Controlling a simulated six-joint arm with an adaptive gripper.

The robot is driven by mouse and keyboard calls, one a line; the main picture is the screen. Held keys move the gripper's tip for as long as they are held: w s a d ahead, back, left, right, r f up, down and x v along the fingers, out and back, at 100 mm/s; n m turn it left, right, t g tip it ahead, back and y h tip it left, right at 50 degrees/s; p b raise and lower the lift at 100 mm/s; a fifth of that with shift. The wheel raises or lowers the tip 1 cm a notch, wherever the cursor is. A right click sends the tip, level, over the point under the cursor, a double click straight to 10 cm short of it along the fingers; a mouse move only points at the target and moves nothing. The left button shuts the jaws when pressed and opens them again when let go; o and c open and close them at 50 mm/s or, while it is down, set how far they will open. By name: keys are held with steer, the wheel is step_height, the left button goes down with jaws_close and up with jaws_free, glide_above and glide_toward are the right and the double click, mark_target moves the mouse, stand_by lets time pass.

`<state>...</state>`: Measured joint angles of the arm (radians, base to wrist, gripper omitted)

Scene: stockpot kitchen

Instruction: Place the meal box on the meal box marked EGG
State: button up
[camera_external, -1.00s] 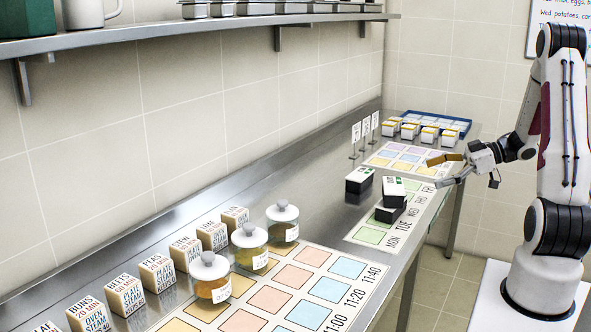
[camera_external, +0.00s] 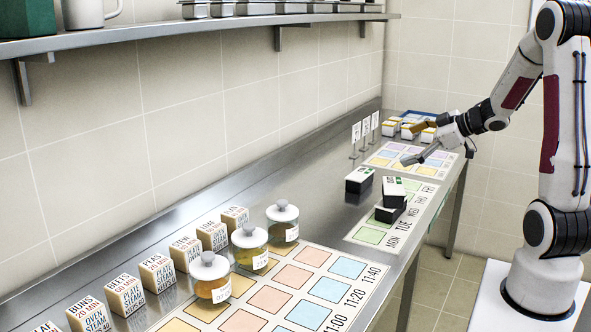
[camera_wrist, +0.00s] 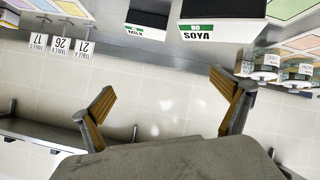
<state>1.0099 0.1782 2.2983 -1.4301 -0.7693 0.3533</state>
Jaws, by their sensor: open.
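Black meal boxes with white and green labels stand on the counter. One meal box (camera_external: 360,179) stands at the left of the group. Another (camera_external: 393,187) has a pale label and sits above or against a lower black box (camera_external: 388,214); I cannot tell if it is stacked. In the wrist view one box reads NO SOYA (camera_wrist: 210,28) and another reads MILK (camera_wrist: 147,20). No EGG marking is readable. My gripper (camera_external: 412,147) is open and empty, above the counter beyond the boxes. Its two spread fingers (camera_wrist: 162,84) show in the wrist view, apart from the boxes.
Small numbered signs (camera_external: 366,128) stand at the back. Lidded jars (camera_external: 282,222) and labelled blocks (camera_external: 160,272) stand nearer.

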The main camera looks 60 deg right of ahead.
steer(key=s+a+r+m+g+h, duration=0.2)
steer(key=a+r+m+h, duration=0.25)
steer(key=a+r, duration=0.5)
steer(key=s+a+f+g+y, duration=0.2)
steer(key=s+a, duration=0.6)
steer(key=a, duration=0.3)
steer(key=s+a+f+g+y, duration=0.2)
steer(key=s+a+y, duration=0.1)
steer(key=s+a, duration=0.6)
steer(key=shift+a+f, duration=0.15)
steer(key=shift+a, duration=0.75)
steer(key=shift+n+y, duration=0.25)
